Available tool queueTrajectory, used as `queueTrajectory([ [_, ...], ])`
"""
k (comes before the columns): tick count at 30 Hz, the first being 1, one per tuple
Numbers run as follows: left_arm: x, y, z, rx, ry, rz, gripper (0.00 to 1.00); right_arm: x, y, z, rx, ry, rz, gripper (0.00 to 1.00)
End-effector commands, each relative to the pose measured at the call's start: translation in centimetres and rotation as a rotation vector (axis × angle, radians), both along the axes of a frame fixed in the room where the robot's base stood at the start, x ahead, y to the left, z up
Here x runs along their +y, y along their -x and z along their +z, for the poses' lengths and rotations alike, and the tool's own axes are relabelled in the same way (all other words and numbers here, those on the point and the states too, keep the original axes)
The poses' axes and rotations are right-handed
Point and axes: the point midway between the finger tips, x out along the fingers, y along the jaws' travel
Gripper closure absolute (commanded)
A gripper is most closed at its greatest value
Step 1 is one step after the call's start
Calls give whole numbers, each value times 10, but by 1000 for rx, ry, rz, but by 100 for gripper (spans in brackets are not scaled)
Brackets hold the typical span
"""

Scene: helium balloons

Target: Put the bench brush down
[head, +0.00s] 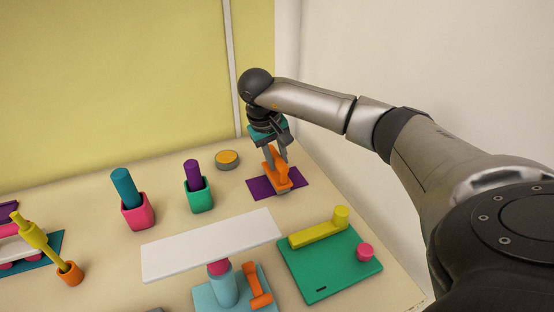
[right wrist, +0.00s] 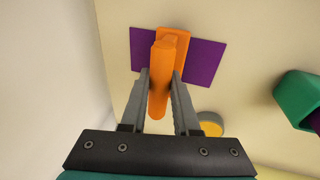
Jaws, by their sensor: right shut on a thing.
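The bench brush is orange, with a grey underside, and stands in my right gripper (head: 276,160) over the purple mat (head: 261,188) at the back right of the table. The right gripper points down, shut on the brush's upright handle. The brush's lower block (head: 283,185) is on the mat or just above it; I cannot tell which. In the right wrist view the orange brush (right wrist: 160,88) lies between the two grey fingers (right wrist: 160,84), with the purple mat (right wrist: 205,60) behind it. My left gripper is not in view.
A grey disc with an orange top (head: 227,159), a green cup (head: 199,198) and a pink cup (head: 137,213) stand left of the mat. The wall is close behind.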

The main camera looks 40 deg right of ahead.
Motion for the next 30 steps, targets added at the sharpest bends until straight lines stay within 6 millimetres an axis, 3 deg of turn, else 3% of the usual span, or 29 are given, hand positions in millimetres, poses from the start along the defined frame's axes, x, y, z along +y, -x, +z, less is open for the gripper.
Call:
queueTrajectory([
  [10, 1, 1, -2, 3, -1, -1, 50, 0, 0, -3, -2, 1, 0, 100],
  [11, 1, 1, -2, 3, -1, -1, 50, 0, 0, -3, -1, 0, 0, 70],
  [18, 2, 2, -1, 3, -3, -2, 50, 0, 0, -3, -1, 0, -1, 43],
  [26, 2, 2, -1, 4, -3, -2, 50, 0, 0, -2, -1, 0, -1, 41],
  [30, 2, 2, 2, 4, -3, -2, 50, 2, -1, 9, -5, 1, 1, 41],
])
